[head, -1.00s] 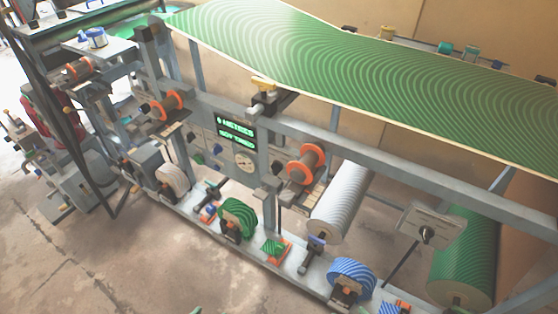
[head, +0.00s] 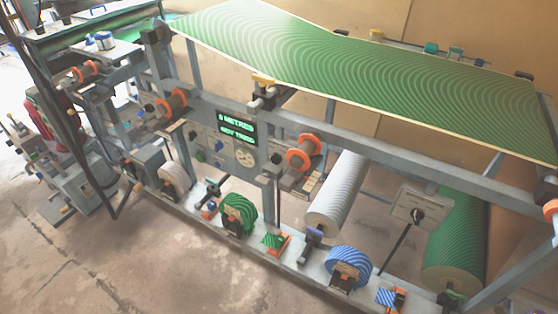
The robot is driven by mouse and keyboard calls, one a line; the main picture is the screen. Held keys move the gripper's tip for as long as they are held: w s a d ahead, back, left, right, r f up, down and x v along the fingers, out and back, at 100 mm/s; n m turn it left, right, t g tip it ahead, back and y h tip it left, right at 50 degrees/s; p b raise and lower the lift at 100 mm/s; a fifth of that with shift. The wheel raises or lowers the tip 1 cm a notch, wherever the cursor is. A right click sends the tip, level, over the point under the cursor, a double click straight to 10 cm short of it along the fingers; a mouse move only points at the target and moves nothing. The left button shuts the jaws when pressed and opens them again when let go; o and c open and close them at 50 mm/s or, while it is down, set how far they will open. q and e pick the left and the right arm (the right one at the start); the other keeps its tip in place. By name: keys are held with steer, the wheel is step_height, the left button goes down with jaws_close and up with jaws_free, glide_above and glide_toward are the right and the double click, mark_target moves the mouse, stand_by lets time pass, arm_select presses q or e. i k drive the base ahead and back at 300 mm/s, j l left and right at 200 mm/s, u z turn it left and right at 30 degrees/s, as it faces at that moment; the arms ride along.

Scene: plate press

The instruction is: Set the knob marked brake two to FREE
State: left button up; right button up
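A grey plate (head: 405,205) on a stalk stands at the right of the machine and carries a round black knob (head: 416,214) with a light mark. Its lettering is too small to read, so I cannot tell whether it is brake two or where it points. Several small coloured knobs, one of them blue-green (head: 202,157), sit on the panel left of the dial gauge (head: 245,158). Their labels are also unreadable. Neither of my grippers is in the head view.
A green patterned web (head: 360,70) runs over the top of the long grey frame (head: 400,145). A white roll (head: 336,195) and a green roll (head: 455,235) hang below. A green-lit display (head: 237,125) sits mid-frame. Bare floor (head: 120,270) lies in front.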

mark_target(276, 158)
steer(key=i+j, duration=0.15)
steer(key=j, duration=0.2)
steer(key=i+j, duration=0.1)
steer(key=j, duration=0.25)
steer(key=i+j, duration=0.15)
steer(key=j, duration=0.2)
steer(key=i+j, duration=0.1)
steer(key=j, duration=0.25)
steer(key=i+j, duration=0.15)
steer(key=j, duration=0.2)
steer(key=u, duration=0.05)
